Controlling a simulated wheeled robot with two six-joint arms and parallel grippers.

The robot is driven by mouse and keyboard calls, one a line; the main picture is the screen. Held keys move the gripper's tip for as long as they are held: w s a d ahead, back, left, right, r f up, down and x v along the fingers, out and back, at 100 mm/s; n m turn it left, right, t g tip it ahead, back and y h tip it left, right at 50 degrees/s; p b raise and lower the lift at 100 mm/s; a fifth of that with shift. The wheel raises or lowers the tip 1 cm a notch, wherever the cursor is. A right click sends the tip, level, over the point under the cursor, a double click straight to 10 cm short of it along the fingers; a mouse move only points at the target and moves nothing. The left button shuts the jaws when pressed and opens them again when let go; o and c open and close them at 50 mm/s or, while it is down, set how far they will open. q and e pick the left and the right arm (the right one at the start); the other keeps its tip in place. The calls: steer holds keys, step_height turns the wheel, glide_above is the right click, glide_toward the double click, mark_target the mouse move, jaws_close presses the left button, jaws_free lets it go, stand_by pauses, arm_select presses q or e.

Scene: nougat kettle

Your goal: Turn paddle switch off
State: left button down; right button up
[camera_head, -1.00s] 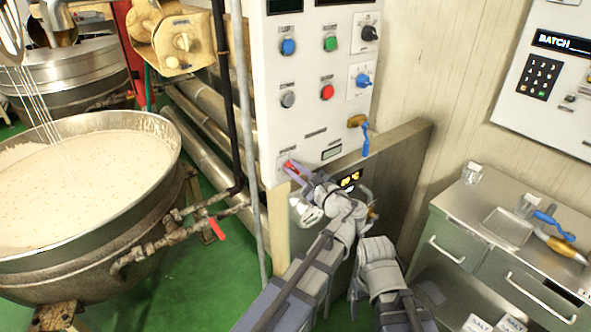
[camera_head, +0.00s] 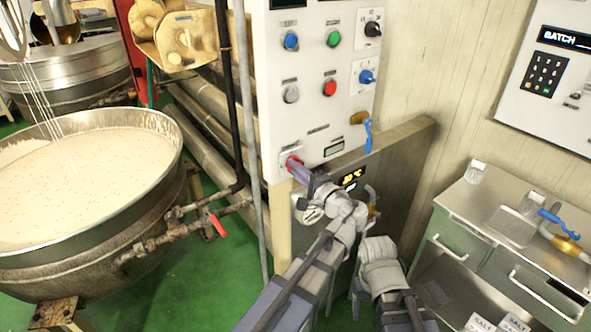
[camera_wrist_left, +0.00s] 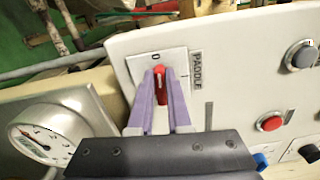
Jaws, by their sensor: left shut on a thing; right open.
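The paddle switch is a red knob on a white plate (camera_wrist_left: 140,68), at the lower left corner of the white control panel (camera_head: 310,112). Its red handle (camera_wrist_left: 160,82) points roughly at the "0" mark in the left wrist view, with the "PADDLE" label beside it. The red knob also shows in the head view (camera_head: 291,163). My left gripper (camera_head: 297,168) is shut on the handle, its purple fingers on both sides of it (camera_wrist_left: 161,92). My right gripper (camera_head: 359,288) hangs low beside the left arm, away from the panel; its fingertips are mostly hidden.
Other buttons and knobs sit higher on the panel, with a blue-handled lever (camera_head: 367,135) at its right edge. A round gauge (camera_wrist_left: 45,140) is close to the left gripper. A vertical pipe (camera_head: 246,120) and a kettle (camera_head: 95,235) are left; a metal cabinet (camera_head: 470,212) is right.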

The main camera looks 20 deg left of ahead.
arm_select(q)
steer(key=shift+f+n, duration=0.1)
steer(key=shift+n, duration=0.6)
steer(key=c, duration=0.9)
jaws_free()
steer(key=shift+o, duration=0.2)
